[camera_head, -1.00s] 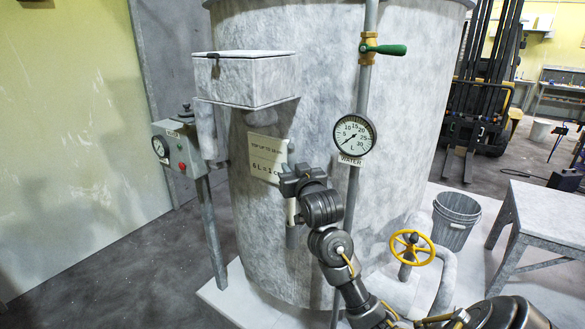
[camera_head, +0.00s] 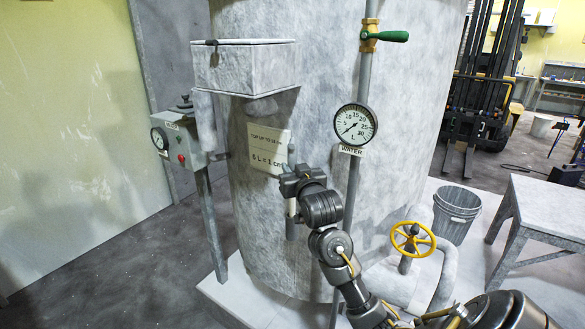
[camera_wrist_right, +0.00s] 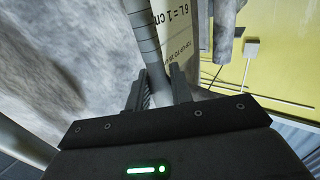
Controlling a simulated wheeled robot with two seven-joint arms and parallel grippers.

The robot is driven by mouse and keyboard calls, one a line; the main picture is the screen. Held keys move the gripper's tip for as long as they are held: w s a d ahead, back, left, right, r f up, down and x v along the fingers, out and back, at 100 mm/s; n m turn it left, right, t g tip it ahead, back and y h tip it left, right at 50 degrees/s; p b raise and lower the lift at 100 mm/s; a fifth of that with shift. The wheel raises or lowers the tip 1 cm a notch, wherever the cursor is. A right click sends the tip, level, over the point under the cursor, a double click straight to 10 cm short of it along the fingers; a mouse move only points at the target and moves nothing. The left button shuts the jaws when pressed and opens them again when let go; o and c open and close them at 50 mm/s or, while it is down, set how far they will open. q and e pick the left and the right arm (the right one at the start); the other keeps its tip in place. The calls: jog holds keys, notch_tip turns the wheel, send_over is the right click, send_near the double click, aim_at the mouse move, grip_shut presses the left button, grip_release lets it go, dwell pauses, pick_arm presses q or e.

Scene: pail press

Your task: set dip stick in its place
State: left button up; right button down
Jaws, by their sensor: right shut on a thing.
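My right gripper (camera_head: 290,183) is in front of the big grey tank, just below the white sign. It is shut on the dip stick (camera_wrist_right: 144,42), a thin grey rod with dark cross marks, which runs up between the jaws in the right wrist view. In the head view a short length of pale rod (camera_head: 291,222) shows under the gripper, roughly upright. The stick's far ends and any holder for it are hard to make out. My left gripper is not in view.
The tank (camera_head: 325,75) carries a box (camera_head: 245,70), a sign (camera_head: 268,150) and a water gauge (camera_head: 356,124) on a pipe. A yellow handwheel (camera_head: 413,240), a bucket (camera_head: 456,215) and a grey table (camera_head: 550,212) stand right. A control box (camera_head: 178,145) stands left.

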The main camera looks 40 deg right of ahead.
jog(key=shift+f+b, duration=0.55)
jog(key=shift+f, duration=0.8)
jog(key=c, duration=1.1)
grip_release()
jog(key=shift+c, duration=0.2)
jog(key=v, duration=1.1)
jog(key=shift+b, duration=0.4)
